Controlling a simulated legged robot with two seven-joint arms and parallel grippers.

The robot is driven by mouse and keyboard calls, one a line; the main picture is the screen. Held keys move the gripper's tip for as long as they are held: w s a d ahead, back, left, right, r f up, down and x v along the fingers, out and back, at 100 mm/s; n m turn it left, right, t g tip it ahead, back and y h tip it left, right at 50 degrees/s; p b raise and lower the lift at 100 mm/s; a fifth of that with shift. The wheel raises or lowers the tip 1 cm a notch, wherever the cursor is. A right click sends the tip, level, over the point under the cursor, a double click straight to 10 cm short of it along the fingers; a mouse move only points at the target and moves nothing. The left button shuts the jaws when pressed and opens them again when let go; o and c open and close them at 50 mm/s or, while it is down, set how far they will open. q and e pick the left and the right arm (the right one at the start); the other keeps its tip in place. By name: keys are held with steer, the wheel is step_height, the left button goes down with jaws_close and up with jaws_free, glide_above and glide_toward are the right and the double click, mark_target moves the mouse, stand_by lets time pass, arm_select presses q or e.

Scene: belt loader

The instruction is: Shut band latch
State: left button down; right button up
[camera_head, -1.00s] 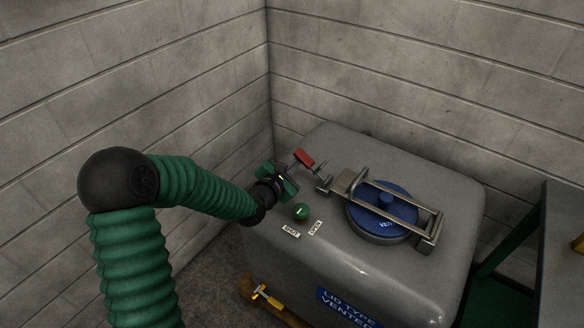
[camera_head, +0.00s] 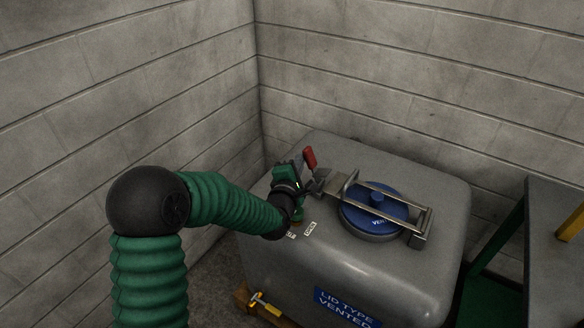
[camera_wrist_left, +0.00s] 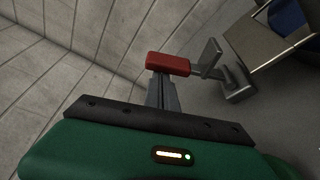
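The band latch has a red-gripped lever (camera_head: 310,158) beside a grey metal clasp (camera_head: 320,178), at the left end of a metal band (camera_head: 352,184) that crosses the blue lid (camera_head: 372,208). In the left wrist view, the red grip (camera_wrist_left: 167,64) lies across the tips of my left gripper's grey fingers (camera_wrist_left: 163,90), with the clasp (camera_wrist_left: 228,75) to its right. The fingers look close together. I cannot tell whether they touch the grip or only lie in line with it. In the head view, my left gripper (camera_head: 300,183) is just below the lever. My right gripper is not in view.
The lid sits on a grey rounded tank (camera_head: 400,268) with a blue label (camera_head: 345,306). Small white labels (camera_head: 310,229) are beside my left gripper. Block walls (camera_head: 350,75) close in behind and left. A grey table (camera_head: 555,250) stands at right. A yellow-handled valve (camera_head: 266,304) is low in front.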

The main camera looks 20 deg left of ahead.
mark_target(312, 155)
arm_select(q)
steer(key=d+m, duration=0.1)
steer(key=d+r+m+t+b, duration=0.1)
steer(key=d+m, duration=0.1)
steer(key=shift+s+d+r+y, duration=0.1)
steer(key=shift+s+y, duration=0.1)
steer(key=shift+y, duration=0.1)
steer(key=shift+s+d+r+b, duration=0.1)
steer(key=shift+d+b, duration=0.2)
steer(key=shift+d, duration=0.15)
steer(key=shift+d, duration=0.1)
